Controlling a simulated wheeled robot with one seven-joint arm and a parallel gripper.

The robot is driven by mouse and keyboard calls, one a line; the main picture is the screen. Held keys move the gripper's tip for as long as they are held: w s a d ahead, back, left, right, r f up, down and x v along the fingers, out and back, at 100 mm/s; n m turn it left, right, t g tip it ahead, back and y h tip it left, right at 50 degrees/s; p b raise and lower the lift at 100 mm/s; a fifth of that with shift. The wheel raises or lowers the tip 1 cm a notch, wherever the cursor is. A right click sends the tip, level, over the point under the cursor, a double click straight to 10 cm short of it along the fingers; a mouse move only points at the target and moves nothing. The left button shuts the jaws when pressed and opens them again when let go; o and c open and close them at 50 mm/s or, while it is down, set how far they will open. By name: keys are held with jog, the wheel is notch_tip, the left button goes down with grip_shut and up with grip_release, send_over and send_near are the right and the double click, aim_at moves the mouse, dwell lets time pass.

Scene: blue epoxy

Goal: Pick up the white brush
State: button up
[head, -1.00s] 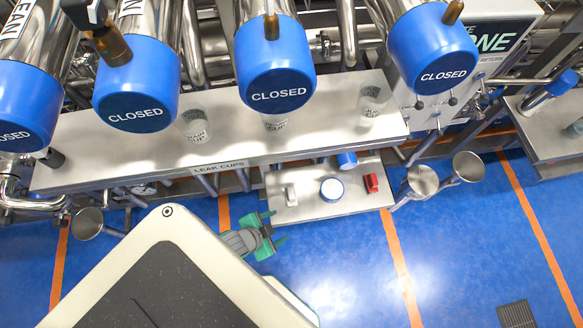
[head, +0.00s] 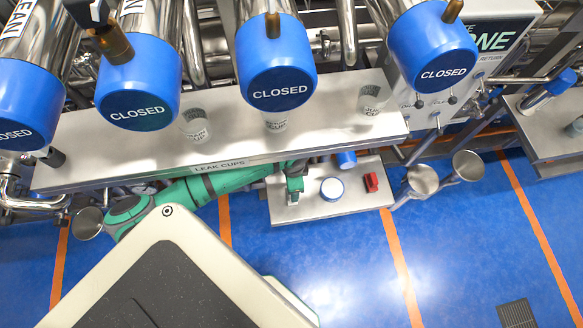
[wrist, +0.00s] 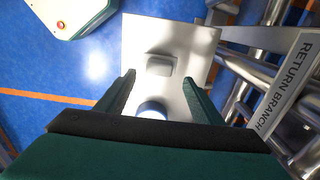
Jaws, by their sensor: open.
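The white brush (wrist: 160,64) is a pale block on the small steel table (wrist: 192,35). In the wrist view it lies just beyond and between my fingertips, with no visible contact. My gripper (head: 295,184) is open over the left part of the table in the head view, where it largely covers the brush. The open fingers (wrist: 159,77) also show in the wrist view, with nothing visibly held between them. The exact height of the fingers above the brush cannot be told.
A round white-lidded blue container (head: 333,188) stands right of my gripper, with a red item (head: 371,182) farther right. A blue cylinder (head: 347,159) is at the table's back. The steel leak-cup shelf (head: 230,140) with cups and pipes is behind. Blue floor in front is clear.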

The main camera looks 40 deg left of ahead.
jog(key=shift+s+f, duration=0.15)
jog(key=shift+f, duration=1.4)
jog(key=shift+s+f, duration=0.1)
jog(key=shift+f, duration=1.4)
jog(key=shift+a, duration=0.1)
jog(key=c, duration=1.2)
